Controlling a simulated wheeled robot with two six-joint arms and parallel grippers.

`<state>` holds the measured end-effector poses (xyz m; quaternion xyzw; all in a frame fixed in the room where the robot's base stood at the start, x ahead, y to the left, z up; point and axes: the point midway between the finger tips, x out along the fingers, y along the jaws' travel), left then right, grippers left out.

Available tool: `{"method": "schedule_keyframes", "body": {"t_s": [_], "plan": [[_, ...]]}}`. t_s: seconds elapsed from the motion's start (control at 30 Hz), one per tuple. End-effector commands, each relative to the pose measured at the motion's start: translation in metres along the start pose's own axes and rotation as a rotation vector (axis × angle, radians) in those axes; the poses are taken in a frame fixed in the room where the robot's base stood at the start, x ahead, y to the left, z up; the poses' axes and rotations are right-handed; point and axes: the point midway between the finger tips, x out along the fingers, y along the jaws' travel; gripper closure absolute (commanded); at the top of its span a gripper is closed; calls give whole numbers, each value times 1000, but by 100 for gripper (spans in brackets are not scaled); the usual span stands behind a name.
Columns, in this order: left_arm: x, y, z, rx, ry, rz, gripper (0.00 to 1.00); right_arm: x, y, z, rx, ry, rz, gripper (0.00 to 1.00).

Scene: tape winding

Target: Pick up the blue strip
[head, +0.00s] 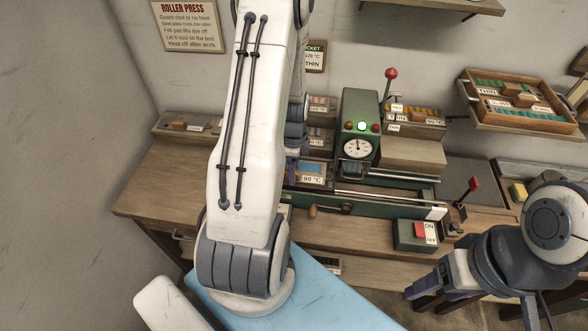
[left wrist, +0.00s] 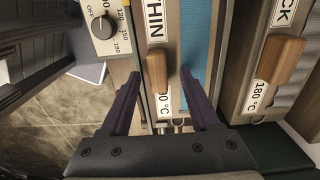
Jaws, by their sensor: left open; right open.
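The blue strip (left wrist: 196,40) lies in a tray labelled THIN in the left wrist view, just right of a wooden block (left wrist: 157,70). My left gripper (left wrist: 160,74) is open. Its fingertips appear either side of the wooden block, the right one overlapping the lower part of the strip. The gap between fingers and tray is hard to judge. In the head view my left arm hides most of that gripper; a blue piece shows in the tray (head: 311,181) labelled 90 °C. My right gripper (head: 428,285) is open at the lower right, away from the trays.
A green press (head: 358,120) with a gauge stands beside the tray. A sample rack (head: 520,103) hangs at upper right. A second tray with a wooden block (left wrist: 282,59) lies right in the wrist view.

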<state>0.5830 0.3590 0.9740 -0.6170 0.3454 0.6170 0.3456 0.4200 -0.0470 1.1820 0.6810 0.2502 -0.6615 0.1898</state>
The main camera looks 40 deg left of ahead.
Motion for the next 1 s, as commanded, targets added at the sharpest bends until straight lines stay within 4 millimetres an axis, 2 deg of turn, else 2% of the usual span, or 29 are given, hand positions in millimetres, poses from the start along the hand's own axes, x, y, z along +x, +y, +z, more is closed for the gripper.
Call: {"method": "schedule_keyframes", "body": {"t_s": [0.2,0.37,0.87,1.0], "plan": [[1,0,0,0,0,0,38,0,0,0,0,0,0,34],[1,0,0,0,0,0,99,0,0,0,0,0,0,34],[-2,2,3,-1,0,-1,100,5,0,0,0,0,0,34],[-11,4,7,-2,0,-6,100,12,1,1,-1,0,0,34]]}}
